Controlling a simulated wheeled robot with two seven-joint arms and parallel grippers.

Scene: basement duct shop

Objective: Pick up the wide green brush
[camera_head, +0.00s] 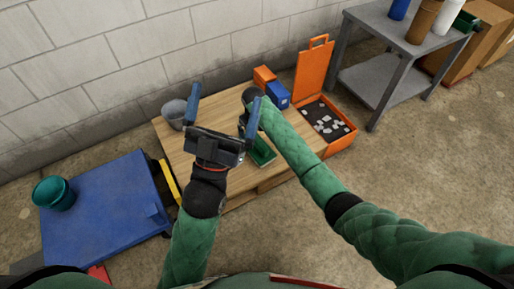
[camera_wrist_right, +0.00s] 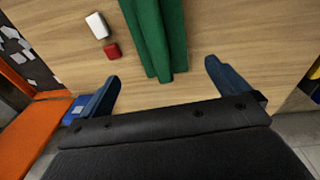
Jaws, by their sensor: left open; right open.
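The green brush (camera_head: 263,152) lies on the wooden pallet-like table, partly hidden by my arms in the head view. In the right wrist view the long ridged green brush (camera_wrist_right: 158,35) lies on the wood, beyond the fingertips and roughly between their lines. My right gripper (camera_wrist_right: 164,86) is open and empty, with the brush apart from its fingers. My left gripper (camera_head: 222,108) is open and empty, raised above the table.
An open orange case (camera_head: 340,146) stands at right. A small white block (camera_wrist_right: 97,25) and red block (camera_wrist_right: 113,51) lie left of the brush.

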